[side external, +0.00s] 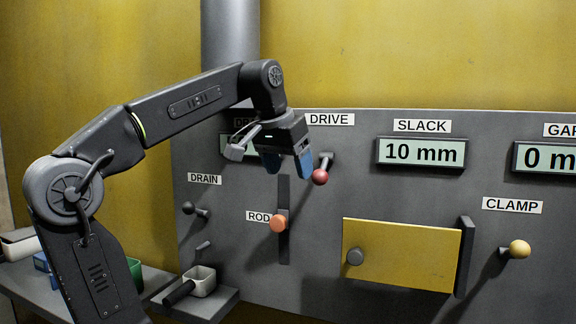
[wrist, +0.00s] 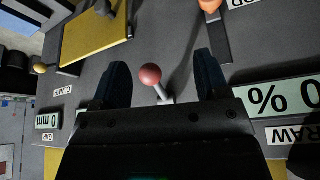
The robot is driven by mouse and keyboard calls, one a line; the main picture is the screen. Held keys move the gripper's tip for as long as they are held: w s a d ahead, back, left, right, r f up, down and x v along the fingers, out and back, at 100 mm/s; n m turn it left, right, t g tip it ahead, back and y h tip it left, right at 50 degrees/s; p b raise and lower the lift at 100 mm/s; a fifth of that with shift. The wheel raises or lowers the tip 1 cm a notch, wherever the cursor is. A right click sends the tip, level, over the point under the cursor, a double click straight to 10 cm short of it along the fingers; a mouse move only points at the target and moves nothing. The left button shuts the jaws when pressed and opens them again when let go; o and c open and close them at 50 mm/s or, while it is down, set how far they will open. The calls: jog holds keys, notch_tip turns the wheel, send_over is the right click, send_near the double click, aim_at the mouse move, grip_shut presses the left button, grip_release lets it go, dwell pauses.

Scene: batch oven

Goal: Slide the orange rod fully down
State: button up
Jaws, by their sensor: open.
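The orange rod knob (side external: 279,223) sits on a dark vertical slot (side external: 284,255) beside the ROD label, about midway along the slot. It also shows at the top edge of the wrist view (wrist: 209,5), partly cut off. My gripper (side external: 291,170) is open and empty, above the orange knob and in front of the panel. In the wrist view my gripper's fingers (wrist: 162,75) stand apart on either side of a red ball-ended lever (wrist: 150,75). The red lever, near the DRIVE label, also shows just right of my gripper in the side view (side external: 320,176).
A black DRAIN lever (side external: 188,208) is left of the slot. A yellow plate (side external: 400,255) and a yellow CLAMP lever (side external: 519,249) are to the right. The SLACK display (side external: 421,153) reads 10 mm. A small white cup (side external: 200,281) stands on a ledge below left.

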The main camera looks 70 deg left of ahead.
aim_at(283, 218)
jog(key=shift+c, duration=0.6)
jog(key=a, duration=0.1)
jog(key=w+a+g, duration=0.1)
jog(key=a, duration=0.1)
jog(key=w+a+r+g+y, duration=0.1)
jog(key=a, duration=0.1)
jog(key=shift+w+n, duration=0.25)
jog(key=shift+n, duration=0.15)
jog(key=c, duration=0.6)
jog(key=shift+w+a, duration=0.1)
jog(key=shift+a, duration=0.15)
jog(key=shift+c, duration=0.7)
jog(key=shift+a+f, duration=0.1)
jog(key=shift+f, duration=0.2)
jog(key=shift+c, duration=0.8)
jog(key=x, duration=0.9)
jog(key=shift+a+f, duration=0.1)
jog(key=shift+f, duration=0.1)
grip_shut()
jog(key=shift+s+a+f, duration=0.2)
jog(key=shift+a+f, duration=0.05)
jog(key=shift+f, duration=0.3)
jog(key=shift+s+a+f, duration=0.25)
jog(key=shift+f, duration=0.3)
jog(key=shift+s+a+f, duration=0.2)
jog(key=shift+a+f, duration=0.05)
jog(key=shift+f, duration=0.35)
notch_tip(283, 218, down, 12)
jog(key=shift+r, duration=0.2)
